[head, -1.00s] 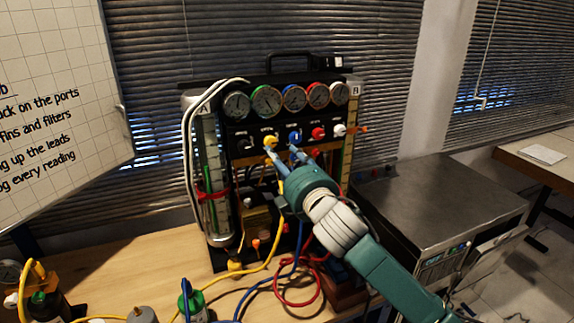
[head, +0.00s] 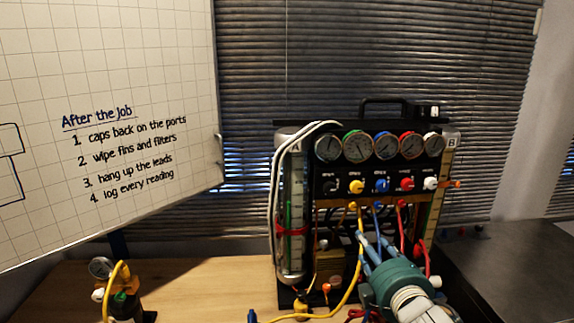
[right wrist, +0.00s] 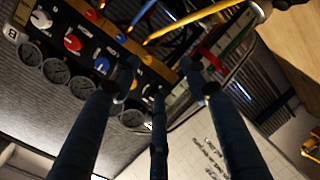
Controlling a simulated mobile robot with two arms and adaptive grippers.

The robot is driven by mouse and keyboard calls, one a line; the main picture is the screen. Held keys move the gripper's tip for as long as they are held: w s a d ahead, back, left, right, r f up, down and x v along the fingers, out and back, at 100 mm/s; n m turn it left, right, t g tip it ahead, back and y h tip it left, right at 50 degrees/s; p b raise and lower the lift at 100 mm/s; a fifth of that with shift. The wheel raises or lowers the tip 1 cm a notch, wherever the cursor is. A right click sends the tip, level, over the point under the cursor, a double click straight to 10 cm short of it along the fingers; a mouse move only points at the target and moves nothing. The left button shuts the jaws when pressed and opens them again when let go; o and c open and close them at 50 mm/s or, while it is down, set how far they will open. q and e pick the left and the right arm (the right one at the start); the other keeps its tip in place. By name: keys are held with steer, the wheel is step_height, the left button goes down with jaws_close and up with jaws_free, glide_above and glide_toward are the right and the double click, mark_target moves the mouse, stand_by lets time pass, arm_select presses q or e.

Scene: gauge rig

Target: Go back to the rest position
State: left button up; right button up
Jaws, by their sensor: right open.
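My right gripper (head: 374,248) is open and empty in the head view, its fingers pointing up in front of the lower part of the gauge rig (head: 322,158), below the knob row. In the right wrist view the fingers of the right gripper (right wrist: 160,78) are spread with nothing between them. The rig's knobs show above it: a yellow knob (head: 356,187), a blue knob (head: 381,185), a red knob (head: 407,184) and a white knob (head: 430,183). I cannot tell whether the fingers touch the hoses near them. My left gripper is not in view.
A yellow hose (head: 345,300) and a red hose (head: 426,258) hang close to my right gripper. A grey metal box (head: 510,265) stands right of the rig. A whiteboard (head: 110,90) hangs at left.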

steer(key=s+a+f+m+g, duration=0.1)
steer(key=s+f+m+g, duration=0.6)
steer(key=s+f, duration=1.2)
steer(key=s+a+f+m+g, duration=0.1)
steer(key=s+f+m+g, duration=0.2)
steer(key=s+f, duration=0.45)
steer(key=s+f+m+g, duration=0.2)
steer(key=s+f+g, duration=0.15)
steer(key=s, duration=0.65)
step_height(320, 180, down, 30)
steer(key=s+b, duration=0.3)
arm_select(q)
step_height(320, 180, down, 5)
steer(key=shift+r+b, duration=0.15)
steer(key=shift+b, duration=0.65)
arm_select(e)
steer(key=s+d+f+g, duration=0.1)
steer(key=s+d+f, duration=0.2)
steer(key=s+f, duration=1.3)
steer(key=shift+f, duration=0.35)
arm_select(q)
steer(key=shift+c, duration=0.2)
arm_select(e)
steer(key=shift+g, duration=0.25)
